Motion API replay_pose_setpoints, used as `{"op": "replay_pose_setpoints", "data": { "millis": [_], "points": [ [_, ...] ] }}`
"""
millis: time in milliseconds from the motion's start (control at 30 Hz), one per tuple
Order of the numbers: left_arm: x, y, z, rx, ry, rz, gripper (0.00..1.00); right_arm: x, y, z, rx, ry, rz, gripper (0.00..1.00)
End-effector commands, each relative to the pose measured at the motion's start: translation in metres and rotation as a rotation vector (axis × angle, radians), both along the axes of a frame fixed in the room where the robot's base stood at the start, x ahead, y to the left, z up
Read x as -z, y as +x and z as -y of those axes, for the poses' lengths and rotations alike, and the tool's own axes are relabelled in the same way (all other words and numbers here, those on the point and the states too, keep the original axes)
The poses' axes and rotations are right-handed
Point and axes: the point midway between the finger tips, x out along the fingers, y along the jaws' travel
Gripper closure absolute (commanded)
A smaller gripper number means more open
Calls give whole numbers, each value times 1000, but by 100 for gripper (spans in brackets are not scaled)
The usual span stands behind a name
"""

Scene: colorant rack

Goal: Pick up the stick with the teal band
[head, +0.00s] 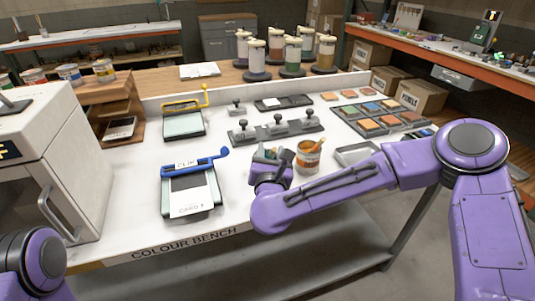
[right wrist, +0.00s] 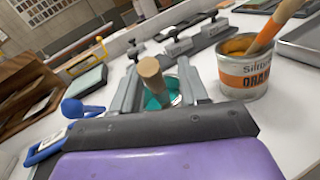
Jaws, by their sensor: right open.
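A wooden stick (right wrist: 151,72) stands tilted between the fingers of my right gripper (right wrist: 160,82) in the right wrist view. Teal (right wrist: 158,102) shows around its lower part, inside what looks like a round rim; I cannot tell band from paint. The fingers are open, one on each side of the stick. In the head view my right gripper (head: 268,168) is over the bench just left of the orange tin, and mostly hides the stick. My left gripper is out of view; only part of that arm shows at the lower left.
An orange-labelled tin (head: 308,157) with a stick in it stands close to the right of my right gripper. A blue-handled board (head: 188,192) lies to the left. A grey holder with knobs (head: 276,130) is behind. A metal tray (head: 356,153) is further right.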

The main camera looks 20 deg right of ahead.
Motion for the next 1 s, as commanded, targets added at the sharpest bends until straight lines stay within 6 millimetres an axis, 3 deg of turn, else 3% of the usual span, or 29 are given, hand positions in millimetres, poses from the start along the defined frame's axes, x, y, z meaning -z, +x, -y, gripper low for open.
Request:
{"op": "replay_pose_setpoints", "data": {
  "millis": [267, 333, 400, 433, 833, 1000],
  "points": [
    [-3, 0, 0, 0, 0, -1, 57, 1, 9, 1, -4, 0, 0, 56],
    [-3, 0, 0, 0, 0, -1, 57, 1, 9, 1, -4, 0, 0, 73],
    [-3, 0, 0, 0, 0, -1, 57, 1, 9, 1, -4, 0, 0, 95],
    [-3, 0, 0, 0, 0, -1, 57, 1, 9, 1, -4, -1, 0, 100],
    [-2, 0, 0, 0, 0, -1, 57, 0, 9, 1, -3, -1, -1, 100],
    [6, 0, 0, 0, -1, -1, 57, -14, 9, 2, -4, 1, 3, 100]
  ]
}}
